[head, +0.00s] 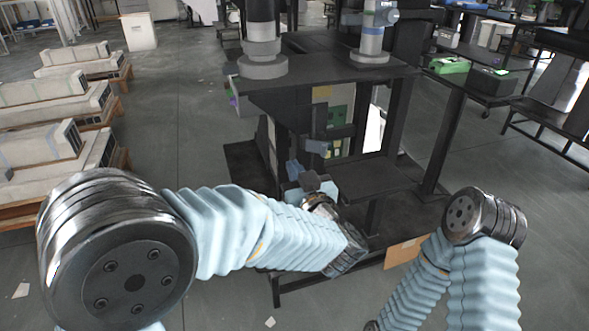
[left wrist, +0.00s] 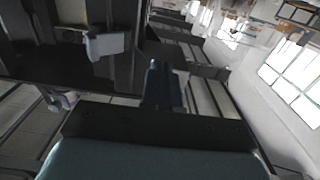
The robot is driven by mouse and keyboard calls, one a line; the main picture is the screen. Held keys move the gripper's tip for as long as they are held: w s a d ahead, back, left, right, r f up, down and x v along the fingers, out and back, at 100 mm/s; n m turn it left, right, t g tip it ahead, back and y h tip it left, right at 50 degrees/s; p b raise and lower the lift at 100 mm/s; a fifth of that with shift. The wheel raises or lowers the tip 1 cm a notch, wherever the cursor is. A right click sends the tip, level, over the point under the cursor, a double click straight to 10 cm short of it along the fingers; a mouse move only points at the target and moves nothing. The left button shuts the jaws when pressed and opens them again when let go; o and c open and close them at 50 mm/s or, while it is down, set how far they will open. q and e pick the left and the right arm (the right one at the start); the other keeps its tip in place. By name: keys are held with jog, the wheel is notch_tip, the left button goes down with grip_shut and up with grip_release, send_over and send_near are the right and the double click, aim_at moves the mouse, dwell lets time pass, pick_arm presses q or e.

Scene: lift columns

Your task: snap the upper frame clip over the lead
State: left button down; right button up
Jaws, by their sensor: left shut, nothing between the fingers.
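My left gripper (head: 294,169) is in front of the dark machine frame in the head view, its dark blue fingers pointing up. In the left wrist view the fingers (left wrist: 165,85) are together and hold nothing. A small grey block (head: 316,147), which looks like the upper frame clip, sits on the frame just above and right of the fingers. A grey block (left wrist: 107,44) also shows left of the fingers in the left wrist view, apart from them. I cannot make out the lead or whether the clip is open. My right gripper is out of view.
The black frame has a top plate (head: 330,58) carrying cylindrical columns, and a lower shelf (head: 375,182). A green circuit board (head: 340,148) is inside. A cardboard piece (head: 403,252) is at the lower right.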

pick_arm(q)
jog(key=shift+w+d+p, duration=0.45)
jog(key=shift+d+p, duration=0.1)
jog(key=shift+d, duration=0.8)
jog(key=shift+w+d+p, duration=0.45)
jog(key=shift+d+p, duration=0.05)
jog(key=shift+d, duration=0.8)
jog(key=shift+w+d+p, duration=0.45)
jog(key=shift+d+p, duration=0.1)
jog(key=shift+d, duration=0.8)
jog(key=shift+w+a, duration=0.1)
jog(key=shift+w, duration=0.05)
jog(key=shift+x, duration=0.9)
send_near(323, 152)
jog(key=shift+w+p, duration=0.15)
jog(key=shift+p, duration=0.15)
